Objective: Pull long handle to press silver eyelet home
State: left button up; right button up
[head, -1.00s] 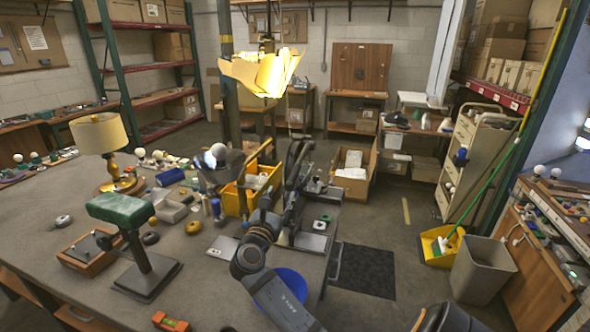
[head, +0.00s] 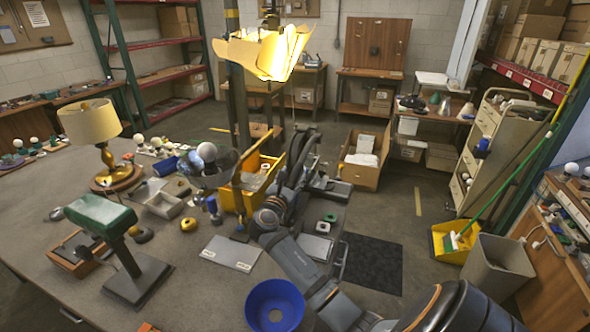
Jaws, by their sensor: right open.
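My right arm enters from the lower right, and its wrist reaches over the table's right part. My right gripper (head: 302,147) is dark and open, beside a dark grey metal press (head: 325,186) at the table's far right edge. The gripper and the press overlap in the head view, so I cannot tell whether the fingers touch the long handle. I cannot pick out the handle clearly or see the silver eyelet. My left gripper is not in view.
A yellow crate (head: 234,200) stands left of the press. A blue bowl (head: 259,298) sits at the table's front right. A green-topped stand (head: 103,216) and a brass lamp (head: 90,121) stand left. A lit yellow shade (head: 262,55) hangs above.

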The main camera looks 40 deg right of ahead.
aim_at(304, 159)
jog(key=shift+x, duration=1.3)
jog(key=shift+s+r, duration=0.1)
jog(key=shift+r, duration=0.05)
grip_shut()
